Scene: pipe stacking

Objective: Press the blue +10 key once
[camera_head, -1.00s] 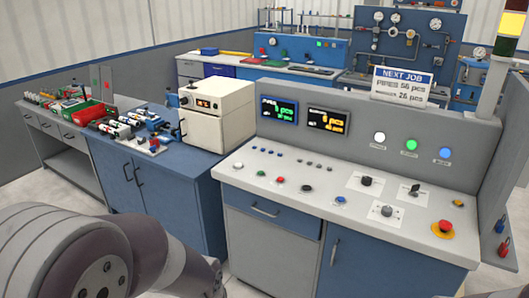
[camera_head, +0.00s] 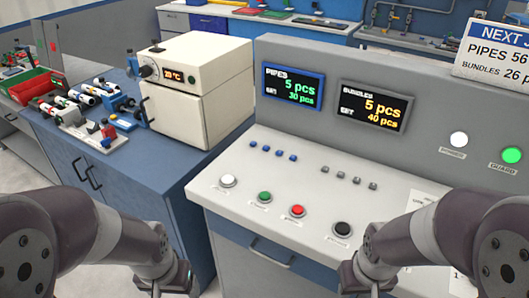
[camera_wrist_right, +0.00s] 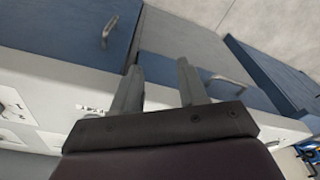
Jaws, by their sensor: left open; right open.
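A row of small blue keys (camera_head: 273,151) sits on the sloped light-grey console panel, below the PIPES display (camera_head: 292,89). Their labels are too small to read, so I cannot tell which is +10. The PIPES display reads 5 pcs, set 30 pcs. My left gripper (camera_head: 178,284) is low at the bottom edge, left of the console, partly cut off. My right gripper (camera_head: 358,280) is low in front of the console, below the black button. In the right wrist view its two fingers (camera_wrist_right: 160,88) are apart with nothing between them. Neither gripper touches the keys.
Grey keys (camera_head: 350,179) lie right of the blue ones. White (camera_head: 228,181), green (camera_head: 264,197), red (camera_head: 297,211) and black (camera_head: 342,230) buttons line the panel's front. The BUNDLES display (camera_head: 370,107) reads 5 pcs, set 40 pcs. A cream oven (camera_head: 195,90) stands left.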

